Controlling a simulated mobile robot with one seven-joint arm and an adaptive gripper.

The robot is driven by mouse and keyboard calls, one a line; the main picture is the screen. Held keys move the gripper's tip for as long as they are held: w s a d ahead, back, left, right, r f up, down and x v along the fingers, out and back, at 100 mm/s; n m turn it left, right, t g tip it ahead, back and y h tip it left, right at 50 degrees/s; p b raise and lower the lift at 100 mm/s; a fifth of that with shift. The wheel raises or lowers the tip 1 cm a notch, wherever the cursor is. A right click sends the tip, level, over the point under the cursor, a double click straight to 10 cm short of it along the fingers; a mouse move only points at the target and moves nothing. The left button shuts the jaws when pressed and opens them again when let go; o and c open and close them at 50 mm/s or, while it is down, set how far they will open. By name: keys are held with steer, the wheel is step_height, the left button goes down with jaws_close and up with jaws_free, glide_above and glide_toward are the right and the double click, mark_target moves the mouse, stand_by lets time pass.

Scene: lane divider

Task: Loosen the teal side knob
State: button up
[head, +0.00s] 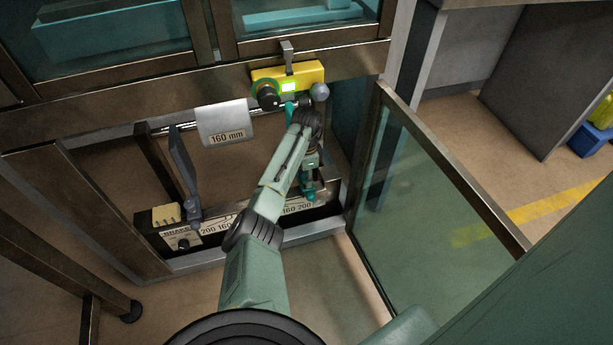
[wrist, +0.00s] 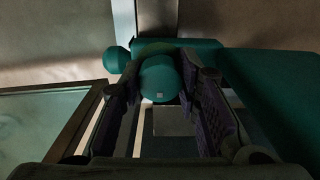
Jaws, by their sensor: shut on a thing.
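In the wrist view, a round teal knob (wrist: 160,78) sits between the two fingers of my gripper (wrist: 160,92), which is shut on it. A smaller teal ball (wrist: 116,60) shows just left of it, and a teal body (wrist: 195,44) extends behind and to the right. In the head view, my gripper (head: 311,178) hangs low at the right end of the lane opening, beside teal parts (head: 307,192) of the divider. My arm and wrist hide much of the divider there, and the grip itself is too small to make out.
A yellow box (head: 312,72) with a lit green display is above my wrist. A grey divider (head: 184,165) stands left, near a "160 mm" plate (head: 223,124). A numbered rail (head: 210,232) runs below. An open glass door (head: 425,205) stands close on the right.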

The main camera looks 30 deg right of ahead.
steer(key=shift+n+p, duration=0.35)
steer(key=shift+n, duration=0.15)
steer(key=n+p, duration=0.2)
steer(key=shift+s+r+n, duration=0.1)
steer(key=shift+r+n, duration=0.05)
steer(key=shift+n, duration=0.25)
steer(key=n+p, duration=0.2)
steer(key=n, duration=0.3)
steer(key=n+p, duration=0.1)
steer(key=n, duration=0.4)
steer(key=n+p, duration=0.1)
steer(key=n, duration=0.3)
steer(key=shift+n, duration=0.3)
steer(key=o, duration=1.2)
